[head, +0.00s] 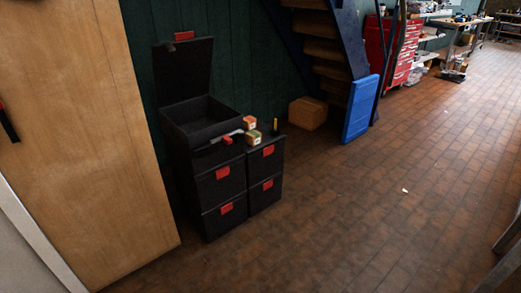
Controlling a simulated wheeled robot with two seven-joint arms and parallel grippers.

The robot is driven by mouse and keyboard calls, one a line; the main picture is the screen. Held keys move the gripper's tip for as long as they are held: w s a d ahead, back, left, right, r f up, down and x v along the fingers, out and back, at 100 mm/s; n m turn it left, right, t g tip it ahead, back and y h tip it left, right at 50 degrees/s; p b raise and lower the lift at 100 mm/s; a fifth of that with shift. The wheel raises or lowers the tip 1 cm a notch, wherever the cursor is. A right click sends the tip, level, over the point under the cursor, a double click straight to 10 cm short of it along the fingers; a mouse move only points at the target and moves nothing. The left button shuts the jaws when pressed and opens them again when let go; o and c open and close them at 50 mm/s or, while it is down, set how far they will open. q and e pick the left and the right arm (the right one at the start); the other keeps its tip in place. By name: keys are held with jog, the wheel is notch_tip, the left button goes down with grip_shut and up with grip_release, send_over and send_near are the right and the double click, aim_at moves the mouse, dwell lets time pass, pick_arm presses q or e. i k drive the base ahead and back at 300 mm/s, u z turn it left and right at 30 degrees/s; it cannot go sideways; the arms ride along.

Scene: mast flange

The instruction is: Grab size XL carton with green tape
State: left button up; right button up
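A brown carton (307,113) sits on the tiled floor by the foot of the stairs, at the back wall. It is small in the head view, and I cannot make out green tape or a size mark on it. Two small boxes, one orange and white (249,122) and one pale with green and orange (253,138), are on the black storage boxes. Their markings are too small to read. Neither of my grippers can be made out in the head view.
Stacked black boxes with red latches (223,185) stand left of centre, the top one open. A wooden panel (85,130) fills the left. A blue panel (358,108) leans by the stairs (320,50). A red tool cabinet (405,50) stands behind. The middle floor is mostly clear.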

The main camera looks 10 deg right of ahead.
aim_at(253, 138)
jog(key=z, duration=1.1)
jog(key=i, duration=1.15)
jog(key=u, duration=0.75)
jog(key=i, duration=0.35)
jog(key=u, duration=0.35)
